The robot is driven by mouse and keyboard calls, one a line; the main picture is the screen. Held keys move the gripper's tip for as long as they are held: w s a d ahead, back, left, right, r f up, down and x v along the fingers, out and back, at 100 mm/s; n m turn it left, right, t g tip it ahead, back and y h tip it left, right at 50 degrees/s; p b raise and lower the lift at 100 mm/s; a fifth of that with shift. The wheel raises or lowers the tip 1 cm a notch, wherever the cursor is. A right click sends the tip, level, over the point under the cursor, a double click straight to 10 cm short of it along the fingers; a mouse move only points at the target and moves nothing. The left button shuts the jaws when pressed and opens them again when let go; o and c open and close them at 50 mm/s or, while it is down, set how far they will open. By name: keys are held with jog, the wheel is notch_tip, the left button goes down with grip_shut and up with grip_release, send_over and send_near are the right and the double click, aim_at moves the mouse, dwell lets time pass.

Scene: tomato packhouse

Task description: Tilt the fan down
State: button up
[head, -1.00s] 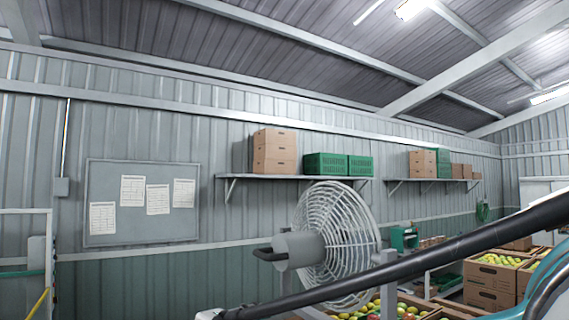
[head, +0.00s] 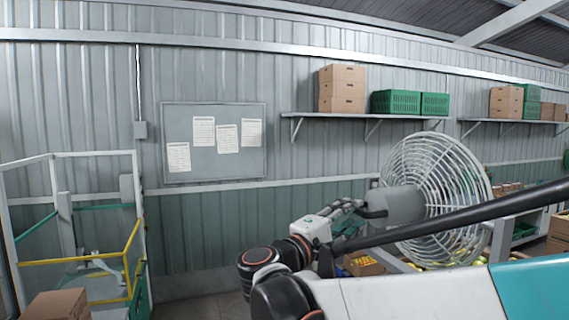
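The fan has a white wire cage (head: 462,185) and a grey motor housing (head: 402,204). Its cage faces right and away from me. A dark handle (head: 377,213) sticks out from the back of the housing, on its left. My gripper (head: 356,207) is at the left of this handle, with its dark fingers pointing toward it. The fingers look very close to the handle, but I cannot tell whether they touch or enclose it. Their opening is too small to make out.
Wall shelves hold brown boxes (head: 342,88) and green crates (head: 395,102) above the fan. A noticeboard (head: 215,165) hangs at left. A platform with yellow rails (head: 128,262) stands at lower left. A crate with yellow produce (head: 362,264) sits below the fan.

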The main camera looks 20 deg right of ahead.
aim_at(356, 213)
jog(key=shift+x, duration=1.65)
jog(key=shift+s, duration=0.2)
